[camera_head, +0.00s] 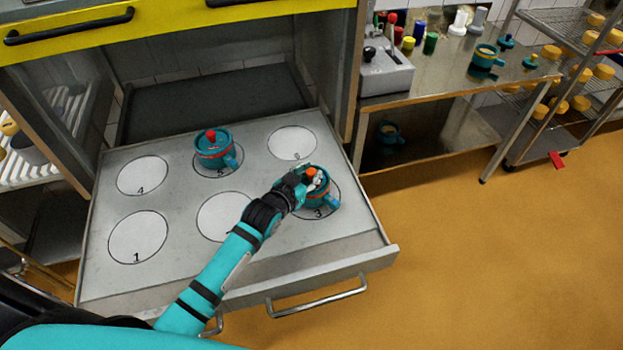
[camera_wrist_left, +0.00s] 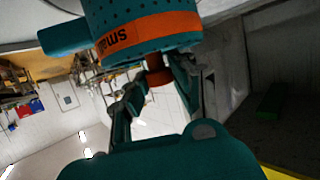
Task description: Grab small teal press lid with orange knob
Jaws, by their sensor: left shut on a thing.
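A small teal mould (camera_head: 322,197) with a handle stands on circle 3 of the grey drawer top. In the left wrist view its perforated wall and orange band (camera_wrist_left: 150,32) with the word "small" show upside down. The small press lid's orange knob (camera_head: 311,172) shows at the mould's top; it also shows in the left wrist view (camera_wrist_left: 157,73). My left gripper (camera_head: 306,180) is shut on this knob, one finger on each side. The lid's disc is mostly hidden, and I cannot tell whether it is clear of the mould. My right gripper is not in view.
Another teal mould (camera_head: 214,158) with a red-knobbed lid (camera_head: 211,136) stands on circle 5. The other circles are empty. A metal table (camera_head: 455,75) at the upper right holds a teal mould (camera_head: 487,57) and small lids. A wire rack (camera_head: 560,30) stands beyond it.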

